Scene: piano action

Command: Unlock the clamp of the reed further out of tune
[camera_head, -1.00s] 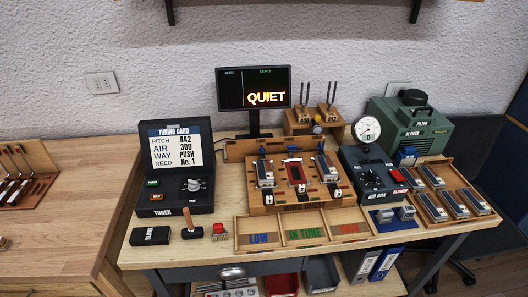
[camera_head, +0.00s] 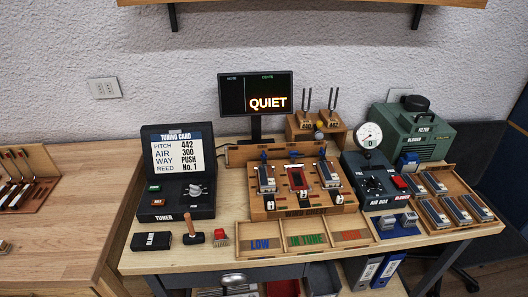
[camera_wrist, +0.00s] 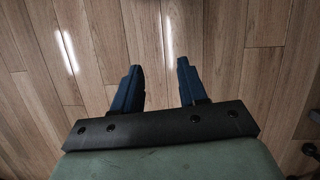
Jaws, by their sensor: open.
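In the head view the wooden reed bench (camera_head: 303,211) stands mid-table. It carries two silver-grey reeds, a left one (camera_head: 266,178) and a right one (camera_head: 328,175), with a red block (camera_head: 297,177) between them. Blue clamp parts stand behind them and black-and-white pieces in front; whether the clamps are locked is too small to tell. The monitor (camera_head: 255,93) reads QUIET. The tuning card (camera_head: 181,155) reads pitch 442, air 300, way push, reed No. 1. My gripper (camera_wrist: 160,85) shows only in the wrist view, open and empty above a wooden floor.
The tuner (camera_head: 177,202) stands left. The air box (camera_head: 373,185), gauge (camera_head: 368,136) and green blower (camera_head: 418,133) stand right, beside a tray of several spare reeds (camera_head: 449,206). LOW and IN TUNE trays (camera_head: 306,241) line the front edge, with small tools to their left.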

